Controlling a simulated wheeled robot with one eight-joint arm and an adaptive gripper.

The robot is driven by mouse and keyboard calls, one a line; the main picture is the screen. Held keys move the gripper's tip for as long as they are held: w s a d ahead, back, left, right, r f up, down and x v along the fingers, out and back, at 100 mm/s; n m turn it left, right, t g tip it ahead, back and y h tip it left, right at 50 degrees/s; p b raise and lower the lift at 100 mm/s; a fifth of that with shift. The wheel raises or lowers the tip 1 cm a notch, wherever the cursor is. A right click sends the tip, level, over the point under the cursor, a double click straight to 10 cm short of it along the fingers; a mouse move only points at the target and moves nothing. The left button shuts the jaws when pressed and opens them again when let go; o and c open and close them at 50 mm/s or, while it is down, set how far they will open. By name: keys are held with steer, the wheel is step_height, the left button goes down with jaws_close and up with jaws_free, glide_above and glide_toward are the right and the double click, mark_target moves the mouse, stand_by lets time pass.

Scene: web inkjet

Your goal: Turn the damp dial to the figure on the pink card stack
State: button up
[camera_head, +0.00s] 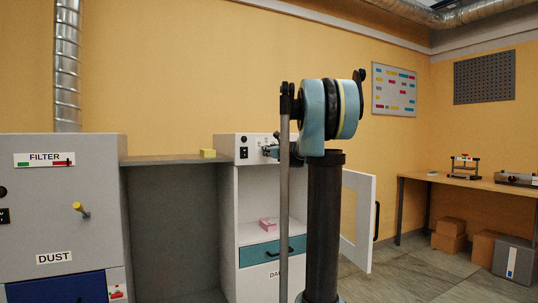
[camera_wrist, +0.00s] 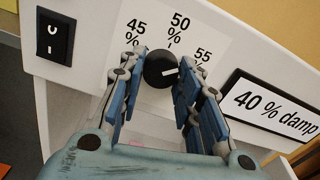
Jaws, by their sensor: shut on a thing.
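The damp dial (camera_wrist: 160,68) is a round black knob with a white pointer mark on a white panel. Labels 45 %, 50 % and 55 % run around it; the mark points right, roughly towards 55 %. My gripper (camera_wrist: 164,66) has its blue fingers on both sides of the dial, shut on it. In the head view my gripper (camera_head: 270,151) is at the panel of the grey-white cabinet (camera_head: 229,200), partly hidden by my arm. The pink card stack (camera_head: 268,224) lies on the shelf in this cabinet; its figure is not readable.
The cabinet door (camera_head: 357,220) stands open at the right. A filter unit (camera_head: 60,210) stands left, and a workbench (camera_head: 480,184) at the far right.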

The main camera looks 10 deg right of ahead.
steer(key=n, duration=1.4)
steer(key=shift+s+n, duration=0.1)
steer(key=shift+n, duration=0.2)
steer(key=shift+c, duration=0.2)
steer(key=n, duration=0.4)
steer(key=shift+o, duration=0.2)
steer(key=shift+d+r+n, duration=0.1)
steer(key=shift+n, duration=1.5)
steer(key=o, duration=1)
steer(key=shift+o, duration=0.2)
